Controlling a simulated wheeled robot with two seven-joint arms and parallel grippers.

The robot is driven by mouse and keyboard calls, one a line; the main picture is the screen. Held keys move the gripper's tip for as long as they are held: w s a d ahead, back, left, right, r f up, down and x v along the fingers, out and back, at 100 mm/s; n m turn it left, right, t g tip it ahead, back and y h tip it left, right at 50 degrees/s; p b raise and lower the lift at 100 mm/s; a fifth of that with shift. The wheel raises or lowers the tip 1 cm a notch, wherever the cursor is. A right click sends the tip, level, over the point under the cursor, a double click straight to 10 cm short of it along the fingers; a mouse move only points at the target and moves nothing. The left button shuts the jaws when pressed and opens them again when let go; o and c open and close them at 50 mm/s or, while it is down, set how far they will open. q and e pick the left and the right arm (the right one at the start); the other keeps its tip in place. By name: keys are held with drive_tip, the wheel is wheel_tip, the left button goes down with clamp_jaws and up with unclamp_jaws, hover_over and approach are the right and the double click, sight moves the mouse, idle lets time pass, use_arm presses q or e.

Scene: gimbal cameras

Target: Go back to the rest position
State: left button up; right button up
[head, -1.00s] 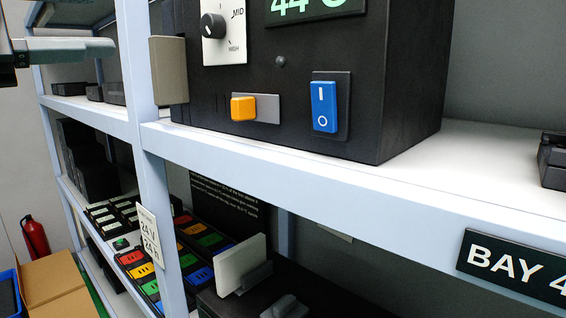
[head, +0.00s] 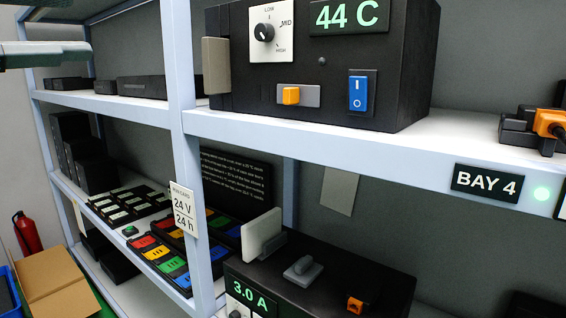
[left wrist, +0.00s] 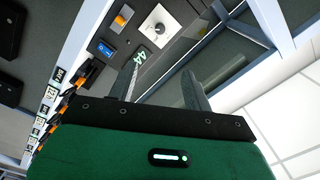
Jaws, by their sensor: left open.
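My left gripper (left wrist: 160,72) is in the left wrist view, its two dark fingers apart with nothing between them. The black unit with the 44 C display (left wrist: 150,45) shows beyond the fingers. A pale green part of my left arm (head: 45,55) juts in at the top left of the head view, in front of the shelving and touching nothing that I can see. My right gripper is in neither view.
The black 44 C unit (head: 400,65) stands on the upper shelf (head: 260,127), with a blue switch (head: 358,92) and an orange slider (head: 290,96). Coloured modules (head: 172,264) and a 3.0 A unit (head: 345,270) fill the lower shelf. A cardboard box (head: 52,278) stands at lower left.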

use_arm(q)
drive_tip(key=w+d+f+n+g+y, duration=0.1)
drive_tip(key=w+d+f+n, duration=0.1)
drive_tip(key=w+f, duration=0.65)
drive_tip(key=w+d+f+n+g+y, duration=0.1)
drive_tip(key=w+d+f+n, duration=0.15)
drive_tip(key=w+f, duration=0.65)
wheel_tip(320, 180, down, 26)
drive_tip(key=s+d+n+g+y, duration=0.1)
drive_tip(key=s+n+g+y, duration=0.1)
drive_tip(key=n+y, duration=0.15)
drive_tip(key=s+a+f+n+g+y, duration=0.15)
drive_tip(key=s+f, duration=0.25)
drive_tip(key=f, duration=0.5)
drive_tip(key=s+f+n+g, duration=0.1)
drive_tip(key=s+f+n, duration=0.3)
drive_tip(key=f, duration=0.5)
drive_tip(key=s+a+f+n+g+y, duration=0.2)
drive_tip(key=s+f, duration=0.5)
drive_tip(key=s, duration=0.3)
drive_tip(key=s+a+f+n+g+y, duration=0.2)
drive_tip(key=s+f+g, duration=0.1)
drive_tip(key=s+f, duration=0.5)
wheel_tip(320, 180, down, 31)
drive_tip(key=s, duration=0.2)
drive_tip(key=s+a+f+g, duration=0.2)
drive_tip(key=s+a+f, duration=0.1)
drive_tip(key=s+f, duration=1.6)
drive_tip(key=shift+m, duration=0.45)
